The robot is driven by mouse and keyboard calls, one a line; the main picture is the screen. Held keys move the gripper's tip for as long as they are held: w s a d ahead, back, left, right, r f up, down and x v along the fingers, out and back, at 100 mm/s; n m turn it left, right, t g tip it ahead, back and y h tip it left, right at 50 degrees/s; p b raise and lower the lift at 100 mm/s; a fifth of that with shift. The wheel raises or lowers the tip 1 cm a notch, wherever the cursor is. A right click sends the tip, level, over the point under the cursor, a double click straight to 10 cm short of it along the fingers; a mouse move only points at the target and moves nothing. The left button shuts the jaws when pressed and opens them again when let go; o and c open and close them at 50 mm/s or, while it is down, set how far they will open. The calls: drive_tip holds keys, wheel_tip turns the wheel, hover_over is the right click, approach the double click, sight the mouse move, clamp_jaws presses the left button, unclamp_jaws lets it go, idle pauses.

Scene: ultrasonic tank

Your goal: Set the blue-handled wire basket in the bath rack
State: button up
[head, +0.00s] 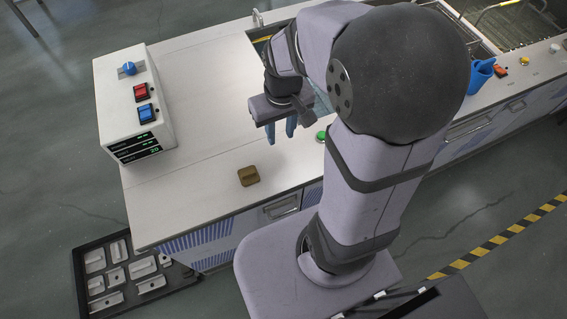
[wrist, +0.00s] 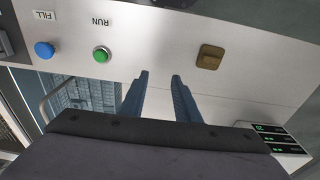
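My gripper (head: 281,138) hangs over the white bench between the brown block and the green button. Its two blue-grey fingers are apart with nothing between them, as the wrist view (wrist: 160,76) also shows. In the wrist view, a bluish wire mesh (wrist: 92,95) lies in a recess at left, with a pale curved bar beside it. I cannot tell whether this is the blue-handled basket or the bath rack. In the head view my arm hides most of the recess behind it. No blue handle shows clearly in either view.
A control box (head: 134,100) stands at the left of the bench. A brown block (head: 248,175) and a green button (head: 321,136) are near the front edge. The left bench top is mostly clear.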

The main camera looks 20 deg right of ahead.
drive_tip(key=shift+g, duration=0.5)
drive_tip(key=s+a, duration=0.1)
drive_tip(key=s, duration=0.1)
drive_tip(key=s+f, duration=0.1)
drive_tip(key=s, duration=0.2)
drive_tip(key=s+a, duration=0.1)
drive_tip(key=s, duration=0.2)
drive_tip(key=shift+a+f, duration=0.35)
